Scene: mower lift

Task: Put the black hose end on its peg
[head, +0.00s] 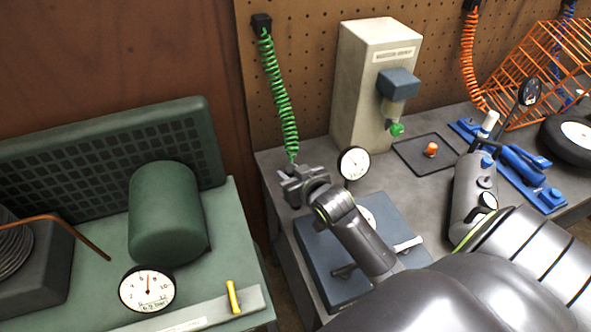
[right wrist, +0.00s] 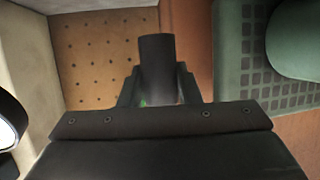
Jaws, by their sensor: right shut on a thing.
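My right gripper (head: 291,177) is at the left end of the grey bench, below the green coiled hose (head: 279,85). This hose hangs from a black block (head: 261,23) on the pegboard. In the right wrist view the gripper (right wrist: 157,98) is shut on a black cylinder, the black hose end (right wrist: 156,62), which stands up from between the fingers. A little green shows at its base. In the head view the gripper mostly hides the hose end. I cannot make out its peg.
A round gauge (head: 353,163) stands just right of the gripper, with a blue-grey plate (head: 315,250) below. A beige machine (head: 362,85) stands behind. A green machine (head: 170,215) is at the left. An orange wire rack (head: 545,65) and blue tools (head: 525,165) lie right.

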